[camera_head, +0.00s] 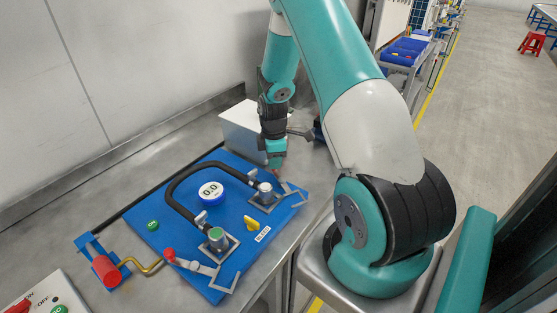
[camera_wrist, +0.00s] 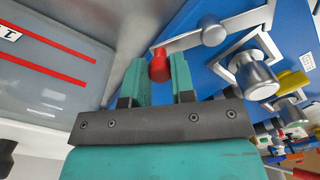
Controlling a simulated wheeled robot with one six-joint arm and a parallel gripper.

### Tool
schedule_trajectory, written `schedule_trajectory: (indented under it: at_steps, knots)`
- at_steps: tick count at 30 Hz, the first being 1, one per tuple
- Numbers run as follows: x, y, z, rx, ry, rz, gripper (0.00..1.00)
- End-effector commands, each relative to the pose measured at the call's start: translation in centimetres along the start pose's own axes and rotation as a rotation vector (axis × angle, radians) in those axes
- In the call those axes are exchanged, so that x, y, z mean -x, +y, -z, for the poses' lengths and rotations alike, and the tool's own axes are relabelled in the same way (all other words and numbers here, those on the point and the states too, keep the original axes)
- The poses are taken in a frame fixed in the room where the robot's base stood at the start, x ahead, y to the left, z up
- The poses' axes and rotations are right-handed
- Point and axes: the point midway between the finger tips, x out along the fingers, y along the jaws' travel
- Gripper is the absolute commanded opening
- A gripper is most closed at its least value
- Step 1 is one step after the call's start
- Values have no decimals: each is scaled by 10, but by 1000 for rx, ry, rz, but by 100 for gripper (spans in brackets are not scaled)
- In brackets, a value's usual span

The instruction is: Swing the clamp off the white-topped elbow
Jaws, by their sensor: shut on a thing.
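The white-topped elbow (camera_head: 265,188) stands on the blue board at one end of the black hose. It shows in the wrist view as a pale round cap (camera_wrist: 257,80) in a square metal frame. My gripper (camera_head: 277,166) is just behind it in the head view. In the wrist view my gripper (camera_wrist: 160,80) has its teal fingers shut on the red knob (camera_wrist: 159,66) of the clamp. The clamp's metal bar (camera_wrist: 185,40) runs from the knob past a round grey pivot, beside the elbow. In the head view my gripper hides the knob.
A green-topped elbow (camera_head: 216,236) at the hose's other end has its own clamp with a red knob (camera_head: 169,254). A round gauge (camera_head: 210,190) and yellow knob (camera_head: 251,223) lie between. A grey box (camera_head: 241,128) stands behind my gripper. A red-handled crank (camera_head: 106,270) is front left.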

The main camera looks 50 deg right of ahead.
Motion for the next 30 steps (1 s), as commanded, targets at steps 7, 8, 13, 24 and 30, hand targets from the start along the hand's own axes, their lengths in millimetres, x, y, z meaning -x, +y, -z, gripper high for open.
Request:
schedule_trajectory:
  at_steps: [7, 8, 13, 24, 30]
  knots:
    - [0, -1, 6, 114, 1, -2, 0]
    - [0, -1, 7, 123, 1, -2, 0]
    - [1, -2, 9, 156, 1, -3, 0]
    - [1, -2, 10, 167, 2, -3, 0]
    - [1, -2, 10, 166, 2, -3, 49]
